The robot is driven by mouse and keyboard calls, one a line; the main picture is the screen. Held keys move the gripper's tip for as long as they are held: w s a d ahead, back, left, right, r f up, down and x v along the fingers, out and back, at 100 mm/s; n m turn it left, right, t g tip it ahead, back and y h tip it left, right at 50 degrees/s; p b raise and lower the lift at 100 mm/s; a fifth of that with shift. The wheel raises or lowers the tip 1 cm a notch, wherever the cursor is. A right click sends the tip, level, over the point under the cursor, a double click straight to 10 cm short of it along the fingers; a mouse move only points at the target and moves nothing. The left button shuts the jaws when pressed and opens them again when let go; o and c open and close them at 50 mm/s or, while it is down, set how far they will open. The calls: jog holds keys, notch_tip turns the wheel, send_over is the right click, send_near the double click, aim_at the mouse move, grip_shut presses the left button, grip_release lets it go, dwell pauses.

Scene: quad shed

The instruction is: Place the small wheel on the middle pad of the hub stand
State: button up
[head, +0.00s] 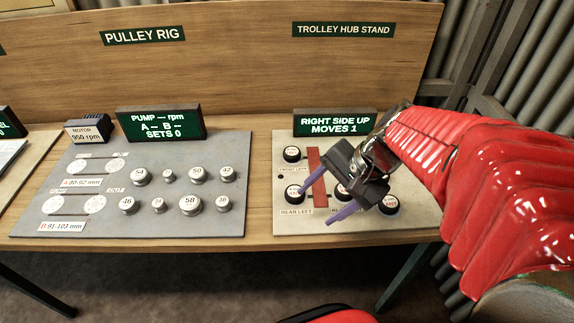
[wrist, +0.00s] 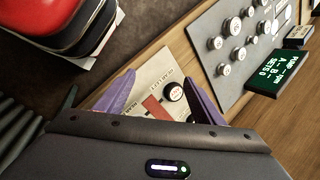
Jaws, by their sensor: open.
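The trolley hub stand (head: 283,216) is a pale board with a red bar (head: 316,165) down it. Several black wheels with white lettered caps sit on it: a front left wheel (head: 292,154), a rear left wheel (head: 293,194), one partly hidden behind my gripper, and a right wheel (head: 389,205). Which is the small wheel, and where the middle pad is, I cannot tell. My gripper (head: 316,206) is open and empty above the stand, its purple fingers pointing toward the rear left. In the wrist view one wheel (wrist: 173,91) shows between the fingers, nearer the right one.
A green sign (head: 335,123) behind the stand reads "RIGHT SIDE UP MOVES 1". To the left, the grey pulley rig board (head: 130,160) carries several numbered pulleys and a pump sign (head: 160,123). Bare wood (head: 261,190) separates the boards. A wooden back panel (head: 230,60) rises behind.

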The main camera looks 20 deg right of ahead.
jog(key=s+a+r+n+t+h, duration=0.2)
jog(key=s+a+r+n+h, duration=0.2)
jog(key=n, duration=0.7)
jog(key=shift+s+a+r+n, duration=0.35)
jog(key=shift+a+r, duration=0.55)
jog(key=shift+r, duration=0.45)
